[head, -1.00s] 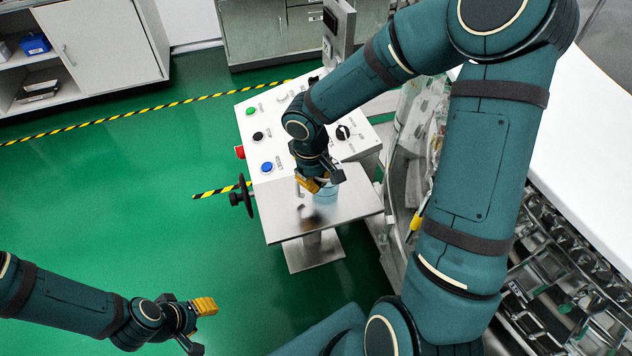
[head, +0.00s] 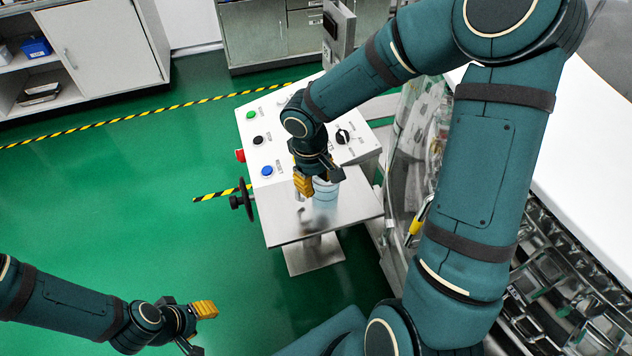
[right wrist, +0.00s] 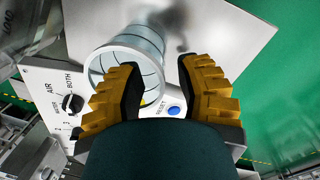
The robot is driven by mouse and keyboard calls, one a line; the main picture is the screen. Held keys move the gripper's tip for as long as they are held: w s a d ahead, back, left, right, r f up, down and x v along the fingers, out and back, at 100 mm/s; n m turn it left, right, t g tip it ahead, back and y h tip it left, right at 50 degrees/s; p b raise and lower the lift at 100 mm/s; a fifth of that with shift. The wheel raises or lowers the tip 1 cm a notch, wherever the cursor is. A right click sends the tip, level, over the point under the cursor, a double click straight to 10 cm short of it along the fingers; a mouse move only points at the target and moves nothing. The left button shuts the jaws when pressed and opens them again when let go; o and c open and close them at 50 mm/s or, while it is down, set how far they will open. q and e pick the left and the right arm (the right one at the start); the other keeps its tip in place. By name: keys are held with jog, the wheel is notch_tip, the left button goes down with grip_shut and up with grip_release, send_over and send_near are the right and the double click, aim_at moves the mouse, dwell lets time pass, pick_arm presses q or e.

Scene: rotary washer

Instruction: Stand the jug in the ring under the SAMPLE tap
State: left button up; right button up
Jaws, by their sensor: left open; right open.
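The clear jug (head: 326,196) stands on the steel shelf of the white console, just beside my right gripper (head: 314,182). In the right wrist view the jug (right wrist: 148,38) shows its round open mouth, partly covered by the left-hand finger in that picture. My right gripper (right wrist: 158,78) is open and empty; the jug sits up and left of the gap between its fingers. My left gripper (head: 202,327) is open and empty over the floor at lower left. I cannot make out the ring or the SAMPLE tap; my right arm covers part of the console.
The console panel (head: 262,125) carries buttons and a black knob (head: 343,136); a black handwheel (head: 241,199) sticks out at its left. The steel shelf (head: 283,228) is otherwise largely clear. A glass-fronted machine stands to the right. Green floor (head: 110,200) is free at left.

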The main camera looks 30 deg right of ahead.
notch_tip(320, 180, up, 10)
jog(key=a+p, duration=0.1)
jog(key=p, duration=0.1)
jog(key=shift+f, duration=0.2)
jog(key=o, duration=0.4)
jog(key=shift+w+r, duration=0.1)
jog(key=shift+r, duration=0.1)
jog(key=shift+c, duration=0.2)
jog(key=o, duration=0.5)
jog(key=shift+a, duration=0.2)
jog(key=shift+o, duration=1.4)
jog(key=s+a+f+n+g+h, duration=0.2)
jog(key=a+f+n+h, duration=0.2)
jog(key=n, duration=0.3)
jog(key=shift+f+n+h, duration=0.4)
jog(key=shift+f, duration=0.25)
jog(key=w+a+n+t+h, duration=0.1)
jog(key=a+n+t+h, duration=0.3)
jog(key=n+h, duration=0.4)
jog(key=shift+n+y, duration=0.3)
jog(key=shift+n, duration=0.4)
jog(key=x, duration=0.5)
jog(key=b+x, duration=0.1)
jog(key=x, duration=0.2)
jog(key=shift+w+d+f, duration=0.1)
jog(key=shift+w+f, duration=0.05)
jog(key=shift+f, duration=0.3)
jog(key=shift+s+b+x, duration=0.2)
jog(key=shift+b+x, duration=0.35)
jog(key=shift+x, duration=2)
